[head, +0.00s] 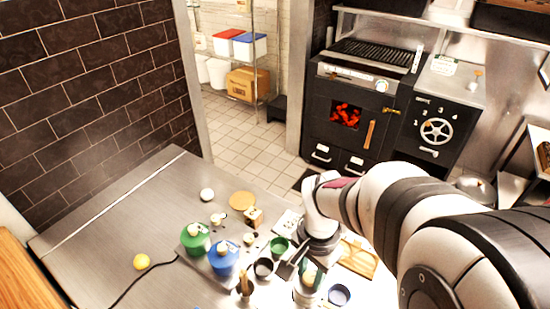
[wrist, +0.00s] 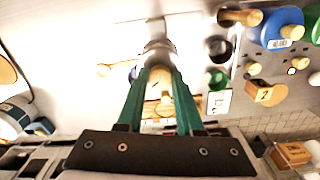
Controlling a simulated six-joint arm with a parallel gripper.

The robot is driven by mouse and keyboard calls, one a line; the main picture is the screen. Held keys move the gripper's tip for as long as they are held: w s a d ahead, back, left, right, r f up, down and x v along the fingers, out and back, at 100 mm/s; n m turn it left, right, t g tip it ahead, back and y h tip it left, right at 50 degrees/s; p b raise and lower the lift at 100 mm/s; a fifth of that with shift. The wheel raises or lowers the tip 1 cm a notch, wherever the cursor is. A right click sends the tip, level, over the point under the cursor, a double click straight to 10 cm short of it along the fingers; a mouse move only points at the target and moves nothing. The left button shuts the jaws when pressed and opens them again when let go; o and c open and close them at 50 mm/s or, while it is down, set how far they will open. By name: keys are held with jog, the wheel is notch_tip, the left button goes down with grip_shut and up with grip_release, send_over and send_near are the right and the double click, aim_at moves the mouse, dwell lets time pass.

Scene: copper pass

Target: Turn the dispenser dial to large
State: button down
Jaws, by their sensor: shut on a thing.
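My gripper (wrist: 158,75) points at a pale, rounded canister (wrist: 158,47), which I take to be the dispenser. Its two green fingers are shut on a cream knob-like part (wrist: 160,76), likely the dial. In the head view, the gripper (head: 309,274) is at the front of the metal counter, over the same pale canister (head: 304,295). The fingers partly cover the knob. No size marks can be read, so I cannot tell the dial's setting.
A blue canister (head: 224,262) and a green canister (head: 195,241) stand left of my gripper. A green cup (head: 279,246), a dark cup (head: 263,268) and a blue-lined cup (head: 339,295) are close by.

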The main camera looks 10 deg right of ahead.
aim_at(310, 276)
jog(key=m, duration=0.5)
jog(key=shift+m, duration=0.4)
dwell(0.4)
jog(key=c, duration=0.5)
grip_release()
jog(key=shift+c, duration=0.2)
notch_tip(310, 276, up, 16)
jog(key=shift+f, duration=0.1)
jog(key=s+a+f+n+y, duration=0.1)
jog(key=s+a+f+n, duration=0.2)
jog(key=s+n, duration=0.3)
jog(key=s+a+f+n, duration=0.4)
jog(key=s+f+n, duration=0.2)
jog(key=s, duration=0.2)
jog(key=shift+y, duration=0.4)
